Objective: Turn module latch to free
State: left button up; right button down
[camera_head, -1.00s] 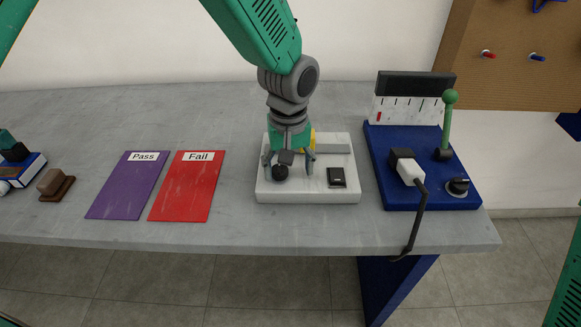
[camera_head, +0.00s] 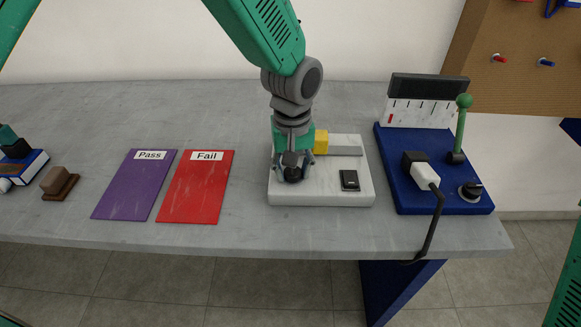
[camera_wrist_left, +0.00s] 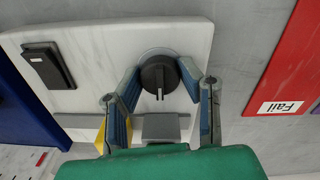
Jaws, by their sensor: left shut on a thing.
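The module is a white block (camera_head: 322,193) on the grey table, with a yellow part (camera_head: 321,142), a light grey bar (camera_head: 345,145) and a black rocker switch (camera_head: 349,180). Its latch is a round dark knob (camera_wrist_left: 158,76) with a pale pointer line, on a grey round base. My left gripper (camera_head: 292,172) comes down over the knob from above. In the left wrist view its two fingers (camera_wrist_left: 160,82) stand on either side of the knob, shut on it. In the head view the fingers partly hide the knob. My right gripper is not in view.
A purple Pass sheet (camera_head: 134,185) and a red Fail sheet (camera_head: 196,187) lie left of the module. A blue test stand (camera_head: 440,188) with a green lever (camera_head: 461,130), white plug (camera_head: 425,176) and dark knob (camera_head: 470,190) stands to the right. A brown block (camera_head: 58,182) sits far left.

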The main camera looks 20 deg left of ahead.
pick_arm(q)
jog(key=shift+d+r+p, duration=0.1)
jog(key=shift+d+p, duration=0.1)
jog(key=shift+p, duration=0.1)
jog(key=shift+a+m+p, duration=0.25)
jog(key=shift+m+p, duration=0.6)
jog(key=shift+m, duration=0.25)
jog(key=m+p, duration=0.2)
jog(key=m, duration=0.1)
jog(key=shift+w+d+r+m, duration=0.1)
jog(key=shift+d+m, duration=0.05)
jog(key=shift+m, duration=0.15)
jog(key=shift+m+p, duration=0.8)
jog(key=shift+m, duration=0.1)
jog(key=m+p, duration=0.2)
jog(key=m, duration=0.3)
jog(key=m+p, duration=0.2)
jog(key=m, duration=0.3)
jog(key=shift+w, duration=0.15)
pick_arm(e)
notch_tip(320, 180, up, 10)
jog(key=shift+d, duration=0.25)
pick_arm(q)
jog(key=shift+m, duration=0.3)
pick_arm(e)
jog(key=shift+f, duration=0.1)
